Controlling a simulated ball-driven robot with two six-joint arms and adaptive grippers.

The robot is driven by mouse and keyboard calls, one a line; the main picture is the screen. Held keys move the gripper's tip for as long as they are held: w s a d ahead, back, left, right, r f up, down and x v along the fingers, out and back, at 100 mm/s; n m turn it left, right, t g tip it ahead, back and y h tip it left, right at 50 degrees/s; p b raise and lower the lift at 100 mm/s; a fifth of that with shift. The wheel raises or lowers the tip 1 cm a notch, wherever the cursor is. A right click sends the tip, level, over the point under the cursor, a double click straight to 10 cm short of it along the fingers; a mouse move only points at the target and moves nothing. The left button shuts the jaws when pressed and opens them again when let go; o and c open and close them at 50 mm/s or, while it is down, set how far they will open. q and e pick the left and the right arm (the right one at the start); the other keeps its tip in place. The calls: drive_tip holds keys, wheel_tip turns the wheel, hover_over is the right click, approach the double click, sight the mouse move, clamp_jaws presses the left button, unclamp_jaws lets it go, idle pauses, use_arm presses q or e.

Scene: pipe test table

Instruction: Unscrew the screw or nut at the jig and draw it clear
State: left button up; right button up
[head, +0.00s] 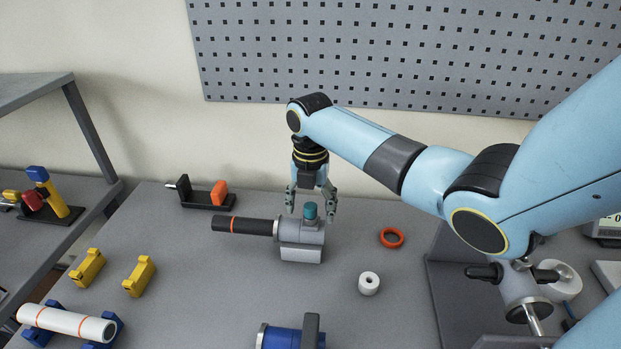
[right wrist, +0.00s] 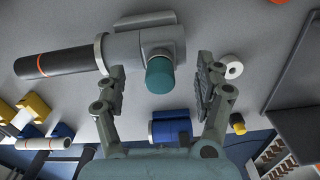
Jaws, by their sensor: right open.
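The jig is a grey pipe fitting (head: 301,240) on a light grey block, with a black pipe (head: 244,225) running left from it. A teal cap (head: 310,211) stands upright on top of the fitting; it is the screw or nut here. My right gripper (head: 311,214) points down over it with its fingers apart, one on each side. In the right wrist view the teal cap (right wrist: 159,75) lies between the open fingers (right wrist: 163,88), with a gap to each. My left gripper is not in view.
An orange ring (head: 391,238) and a white roll (head: 369,283) lie right of the jig. A blue cylinder (head: 285,337) is at the front. Yellow blocks (head: 139,276) and a white pipe (head: 65,322) are left. A black clamp (head: 200,197) stands behind. A pegboard (head: 420,60) hangs at the back.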

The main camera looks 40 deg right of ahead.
drive_tip(key=shift+m, duration=0.3)
drive_tip(key=m, duration=0.6)
drive_tip(key=shift+m, duration=0.3)
drive_tip(key=m, duration=0.4)
drive_tip(key=shift+m, duration=0.9)
drive_tip(key=m, duration=0.2)
drive_tip(key=shift+m, duration=0.3)
drive_tip(key=m, duration=0.3)
drive_tip(key=shift+m, duration=0.4)
